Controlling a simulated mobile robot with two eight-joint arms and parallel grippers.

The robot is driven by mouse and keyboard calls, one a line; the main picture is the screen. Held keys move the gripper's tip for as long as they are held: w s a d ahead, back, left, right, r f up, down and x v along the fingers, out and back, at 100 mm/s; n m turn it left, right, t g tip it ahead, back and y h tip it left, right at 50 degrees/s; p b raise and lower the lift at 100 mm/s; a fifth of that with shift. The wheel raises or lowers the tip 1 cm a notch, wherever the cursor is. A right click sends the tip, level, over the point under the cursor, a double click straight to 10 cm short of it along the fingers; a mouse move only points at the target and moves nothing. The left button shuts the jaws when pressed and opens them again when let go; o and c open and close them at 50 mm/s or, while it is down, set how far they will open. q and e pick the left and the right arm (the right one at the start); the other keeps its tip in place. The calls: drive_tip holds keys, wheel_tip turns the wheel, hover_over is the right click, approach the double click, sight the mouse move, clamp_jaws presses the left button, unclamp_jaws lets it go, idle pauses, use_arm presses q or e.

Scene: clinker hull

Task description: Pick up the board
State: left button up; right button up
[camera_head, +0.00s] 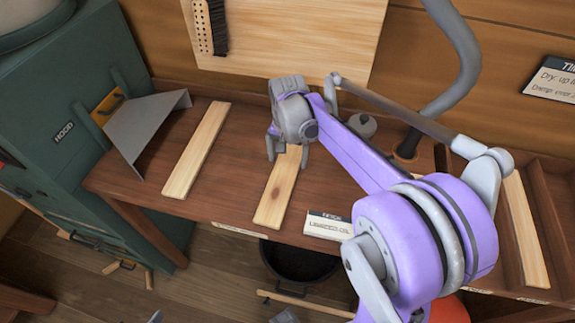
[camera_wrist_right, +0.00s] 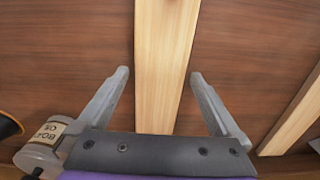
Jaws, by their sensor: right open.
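In the right wrist view the board (camera_wrist_right: 166,45) runs lengthwise between my fingers. My right gripper (camera_head: 287,152) is open over the far part of this board, with one finger on each side and a gap to both edges. In the right wrist view the gripper (camera_wrist_right: 160,73) holds nothing. The gripper and arm hide the board's far end. My left gripper does not show.
A similar board (camera_head: 197,150) lies to the left and another (camera_head: 525,230) to the right. A grey metal hood (camera_head: 140,125) juts from the green cabinet (camera_head: 65,95). A small container (camera_wrist_right: 42,145) stands close to the gripper. A label card (camera_head: 328,225) sits at the front edge.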

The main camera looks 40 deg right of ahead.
drive_tip(key=shift+f, duration=0.75)
drive_tip(key=c, duration=1.3)
drive_tip(key=shift+c, duration=0.3)
drive_tip(key=shift+r, duration=0.15)
